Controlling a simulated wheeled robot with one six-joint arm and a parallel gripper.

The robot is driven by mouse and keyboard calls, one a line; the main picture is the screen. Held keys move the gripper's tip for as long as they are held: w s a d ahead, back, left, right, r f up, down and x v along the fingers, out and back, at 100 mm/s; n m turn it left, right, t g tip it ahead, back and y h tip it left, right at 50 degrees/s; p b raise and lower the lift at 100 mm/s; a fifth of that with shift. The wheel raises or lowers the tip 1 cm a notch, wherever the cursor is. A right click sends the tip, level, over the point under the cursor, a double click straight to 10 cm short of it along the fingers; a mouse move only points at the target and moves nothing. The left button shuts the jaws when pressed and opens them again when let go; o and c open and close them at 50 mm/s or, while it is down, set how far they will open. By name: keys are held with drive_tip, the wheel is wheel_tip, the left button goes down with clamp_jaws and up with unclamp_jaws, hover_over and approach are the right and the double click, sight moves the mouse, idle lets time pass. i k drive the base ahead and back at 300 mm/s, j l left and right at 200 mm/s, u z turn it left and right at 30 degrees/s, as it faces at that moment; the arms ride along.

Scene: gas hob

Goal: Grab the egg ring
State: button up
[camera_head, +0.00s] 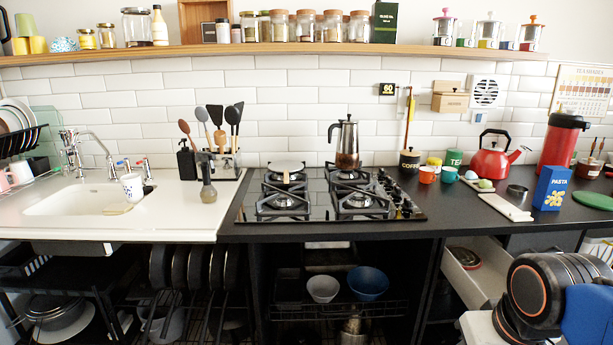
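A small dark grey metal ring (517,194), which looks like the egg ring, is on the black counter to the right of the hob. It is close to the left side of the blue pasta box (552,188) and behind a white flat board (506,207). Its upper rim shows, and nothing visibly covers it. My gripper is not in view. Only parts that look like my own arm fill the bottom right corner, below the counter's front edge.
The gas hob (333,201) has a moka pot (345,146) at its back. Cups, a red kettle (494,158), eggs and a red flask (561,142) crowd behind the ring. A drawer (474,268) stands open below. The counter between hob and white board is clear.

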sight(511, 189)
drive_tip(key=i+l+z, duration=0.1)
drive_tip(key=z, duration=0.35)
drive_tip(key=i+z, duration=0.25)
drive_tip(key=z, duration=0.25)
drive_tip(key=i+l, duration=0.1)
